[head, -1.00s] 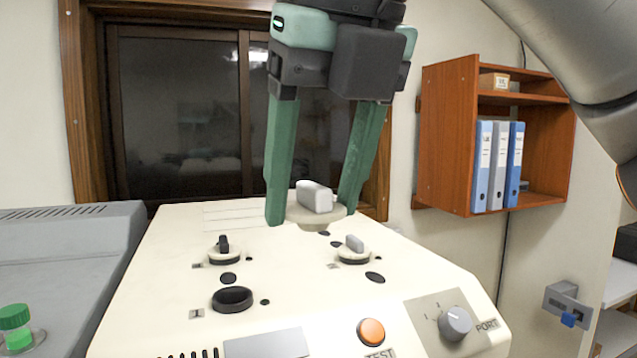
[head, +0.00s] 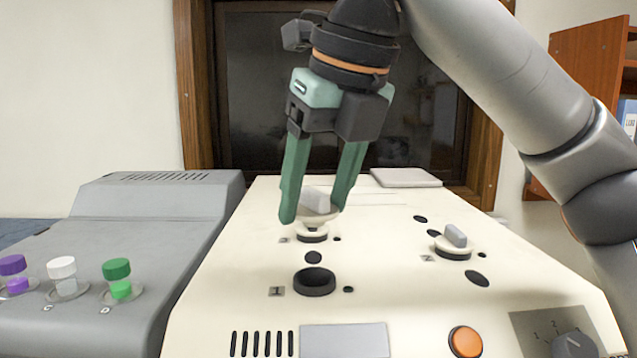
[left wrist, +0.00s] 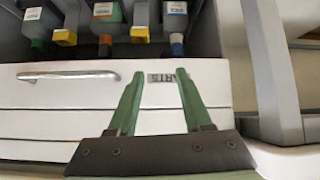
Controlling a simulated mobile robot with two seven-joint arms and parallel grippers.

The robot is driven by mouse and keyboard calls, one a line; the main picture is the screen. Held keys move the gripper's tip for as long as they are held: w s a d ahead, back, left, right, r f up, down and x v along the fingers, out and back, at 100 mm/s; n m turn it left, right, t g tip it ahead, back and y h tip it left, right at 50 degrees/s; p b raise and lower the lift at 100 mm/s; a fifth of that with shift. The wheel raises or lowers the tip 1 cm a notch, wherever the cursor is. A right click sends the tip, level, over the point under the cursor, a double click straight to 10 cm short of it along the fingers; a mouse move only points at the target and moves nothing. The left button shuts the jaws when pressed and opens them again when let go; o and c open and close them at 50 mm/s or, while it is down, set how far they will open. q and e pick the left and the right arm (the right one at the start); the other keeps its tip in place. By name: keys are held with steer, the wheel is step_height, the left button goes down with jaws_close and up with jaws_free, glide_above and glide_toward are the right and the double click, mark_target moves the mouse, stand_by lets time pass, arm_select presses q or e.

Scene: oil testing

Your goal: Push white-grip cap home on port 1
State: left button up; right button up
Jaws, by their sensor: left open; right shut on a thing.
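My right gripper (head: 316,212) is shut on the pale grip of a cap (head: 317,199) and holds it upright with its round flange below the fingers. In the head view the held cap is behind port 1, over a seated cap (head: 312,236) that it partly hides. I cannot tell the gap between them. Port 1 (head: 314,283) is an uncovered black ring near the front left of the cream tester (head: 225,290), with its label plate to the left. My left gripper (left wrist: 160,76) is open and empty in the left wrist view, in front of a drawer (left wrist: 60,98).
A grey-gripped cap (head: 455,240) sits on the port at right. An orange button (head: 465,341) and a selector knob (head: 573,345) are in front. Purple, white and green-capped vials (head: 117,278) stand on the grey unit at left.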

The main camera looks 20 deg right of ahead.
steer(key=shift+f+b, duration=0.5)
steer(key=shift+f, duration=2.35)
steer(key=shift+p, duration=0.5)
steer(key=shift+f, duration=0.2)
steer(key=o, duration=1.4)
steer(key=shift+o, duration=0.2)
steer(key=shift+r, duration=0.15)
steer(key=shift+r, duration=3.4)
